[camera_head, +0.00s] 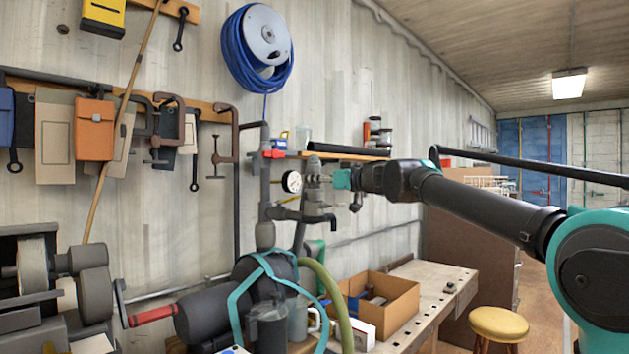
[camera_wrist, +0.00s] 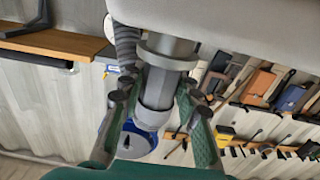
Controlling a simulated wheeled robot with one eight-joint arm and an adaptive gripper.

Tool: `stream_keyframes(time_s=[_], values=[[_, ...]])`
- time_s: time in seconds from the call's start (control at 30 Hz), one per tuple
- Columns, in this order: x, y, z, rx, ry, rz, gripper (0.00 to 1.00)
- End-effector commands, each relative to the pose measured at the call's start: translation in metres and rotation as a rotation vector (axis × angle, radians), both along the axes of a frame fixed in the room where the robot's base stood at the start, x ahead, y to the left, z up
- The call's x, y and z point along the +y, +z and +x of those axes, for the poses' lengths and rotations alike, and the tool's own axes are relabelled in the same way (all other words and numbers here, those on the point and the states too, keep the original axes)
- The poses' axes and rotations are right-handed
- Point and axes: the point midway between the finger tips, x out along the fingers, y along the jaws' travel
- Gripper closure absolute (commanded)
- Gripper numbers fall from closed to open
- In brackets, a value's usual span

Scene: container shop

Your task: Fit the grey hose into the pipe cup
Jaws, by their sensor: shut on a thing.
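My gripper (camera_wrist: 154,95) is shut in the wrist view on a smooth grey cylindrical piece (camera_wrist: 158,86), which looks like the end of the grey hose. The piece lines up with a wider grey ring (camera_wrist: 168,48), which seems to be the pipe cup. Whether it sits inside the ring or only against it, I cannot tell. A ribbed grey hose length (camera_wrist: 126,45) shows beside the ring. In the head view my gripper (camera_head: 324,179) reaches left to the grey upright pipework (camera_head: 314,203), just right of a white gauge (camera_head: 292,181). The contact is too small to judge there.
A wooden shelf (camera_head: 345,155) is behind my gripper. A blue hose reel (camera_head: 268,35) hangs above, with clamps and tools on the wall at left. Below are a dark pump (camera_head: 205,312), a green hose (camera_head: 327,290) and a bench with a cardboard box (camera_head: 395,305).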

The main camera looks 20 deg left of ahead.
Motion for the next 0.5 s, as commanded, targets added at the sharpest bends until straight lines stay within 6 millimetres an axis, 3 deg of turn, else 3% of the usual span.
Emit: stream_keyframes(time_s=[0.5], values=[[0.0,-0.011,0.0,0.0,0.0,0.0,1.0]])
